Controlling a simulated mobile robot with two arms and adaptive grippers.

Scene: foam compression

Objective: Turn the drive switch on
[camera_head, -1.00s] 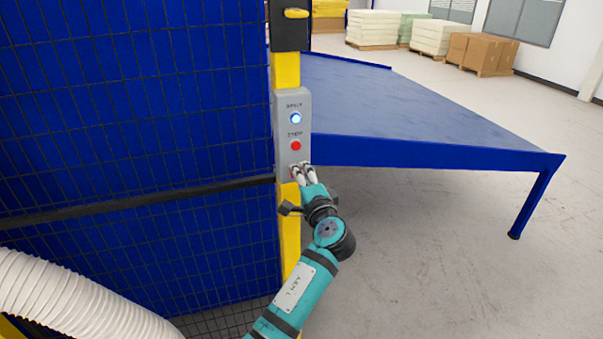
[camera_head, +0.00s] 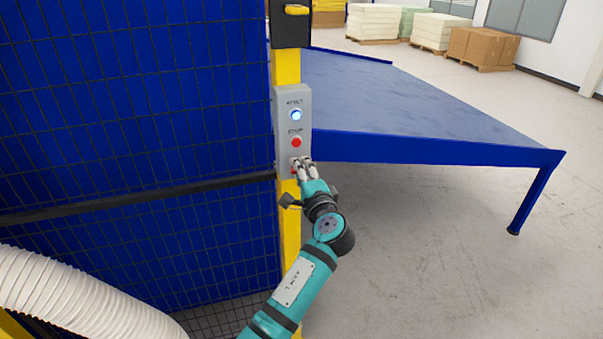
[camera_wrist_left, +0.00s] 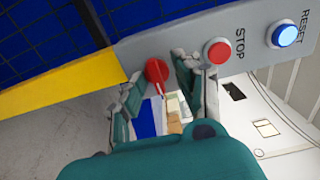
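A grey control panel (camera_head: 293,96) is fixed to a yellow post. It carries a lit blue-white RESET button (camera_head: 296,115), a red STOP button (camera_head: 296,142) below it, and a red rotary switch (camera_wrist_left: 157,72) at its lower end. In the head view the switch is mostly hidden by my fingers. My left gripper (camera_head: 302,163) is at the lower end of the panel. In the left wrist view its two fingers stand apart on either side of the red switch, with gaps showing between them and the knob. My right gripper is not in view.
A blue mesh fence (camera_head: 140,120) fills the left side. A blue table (camera_head: 430,110) stands right of the panel, with open floor (camera_head: 430,250) in front. A white corrugated hose (camera_head: 80,300) is at the lower left. Pallets of foam and boxes (camera_head: 485,47) stand far behind.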

